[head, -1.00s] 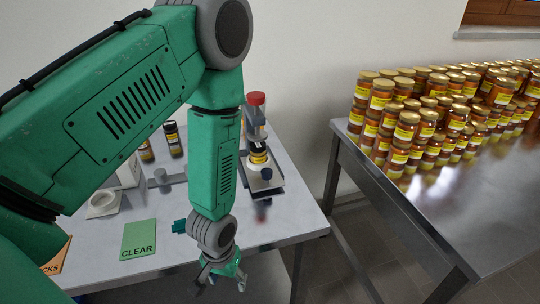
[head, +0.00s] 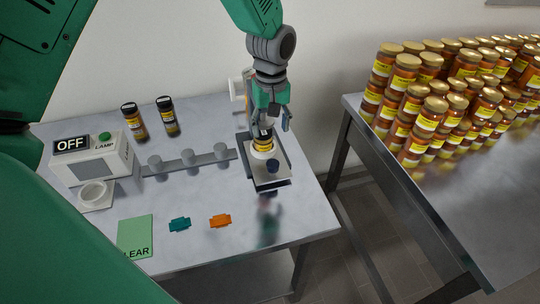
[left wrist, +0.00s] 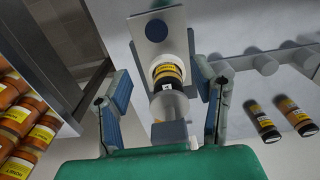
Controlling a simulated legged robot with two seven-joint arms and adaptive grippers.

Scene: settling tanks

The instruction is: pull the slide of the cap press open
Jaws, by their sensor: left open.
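The cap press stands near the right end of the work table. Its pale slide plate (head: 268,181) faces the front and carries a dark blue knob (head: 272,165). A jar with a yellow label (head: 263,146) stands on the press behind the knob. In the left wrist view the plate (left wrist: 152,51), the knob (left wrist: 156,30) and the jar (left wrist: 166,72) show beyond the fingers. My left gripper (head: 270,122) is open above and behind the knob, around the upper part of the press, and hides much of it. Its fingers (left wrist: 162,88) look apart from the knob. My right gripper is out of view.
A green CLEAR card (head: 135,236), teal piece (head: 180,225) and orange piece (head: 220,221) lie in front. Stacked jars (head: 425,130) fill the right table.

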